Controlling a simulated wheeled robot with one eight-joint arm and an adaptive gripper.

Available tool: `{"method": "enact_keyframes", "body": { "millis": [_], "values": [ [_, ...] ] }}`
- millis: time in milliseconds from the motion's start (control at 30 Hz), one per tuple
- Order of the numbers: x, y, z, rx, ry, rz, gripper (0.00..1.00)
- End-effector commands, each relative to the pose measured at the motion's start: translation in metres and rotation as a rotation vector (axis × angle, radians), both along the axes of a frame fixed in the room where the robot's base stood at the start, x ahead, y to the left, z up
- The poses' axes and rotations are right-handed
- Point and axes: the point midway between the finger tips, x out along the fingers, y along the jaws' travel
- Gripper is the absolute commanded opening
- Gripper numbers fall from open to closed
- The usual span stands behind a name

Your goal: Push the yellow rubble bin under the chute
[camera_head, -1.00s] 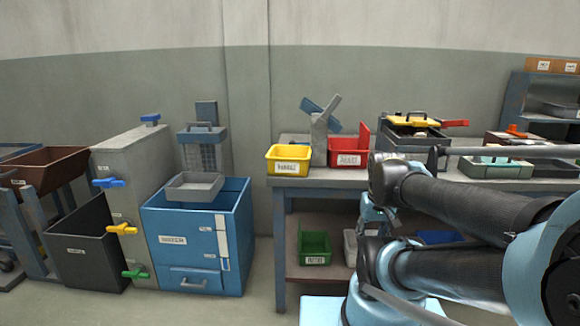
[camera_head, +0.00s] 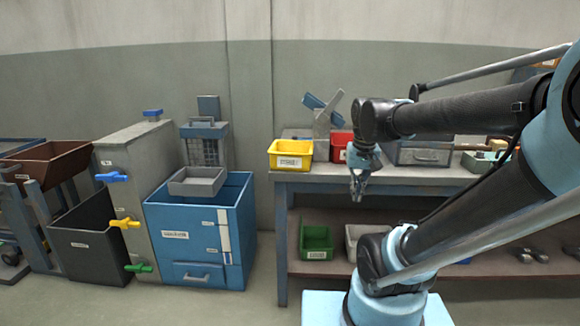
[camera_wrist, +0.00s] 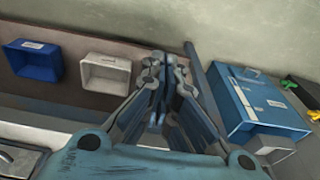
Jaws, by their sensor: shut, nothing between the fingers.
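The yellow rubble bin (camera_head: 290,147), with a white label, stands upright near the left end of the workbench top. A grey post with slanted blue and grey plates at its top, which looks like the chute (camera_head: 322,122), rises just right of and behind the bin. A red bin (camera_head: 339,150) stands right of it, partly hidden by my arm. My gripper (camera_head: 357,195) is shut and empty, pointing down in front of the bench edge, right of the yellow bin and apart from it. In the wrist view my gripper (camera_wrist: 162,62) shows closed fingers; the yellow bin is not visible there.
The workbench (camera_head: 305,178) has a lower shelf with a green bin (camera_head: 317,240) and a pale bin (camera_wrist: 105,74). A large blue tank (camera_head: 240,200) stands left of the bench. A grey case (camera_head: 420,153) sits behind my arm. Floor shows between tank and bench.

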Motion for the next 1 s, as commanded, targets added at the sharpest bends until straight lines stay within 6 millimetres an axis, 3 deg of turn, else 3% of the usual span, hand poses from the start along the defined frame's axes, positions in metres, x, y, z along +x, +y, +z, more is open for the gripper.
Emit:
{"method": "enact_keyframes", "body": {
  "millis": [200,500,800,1000],
  "values": [
    [0.048,0.038,0.036,0.004,0.033,0.001,0.00],
    [0.110,0.103,0.070,0.001,0.076,-0.005,0.00],
    [0.161,0.180,0.087,-0.012,0.115,-0.012,0.00],
    [0.177,0.211,0.089,-0.018,0.129,-0.019,0.00]
  ]
}}
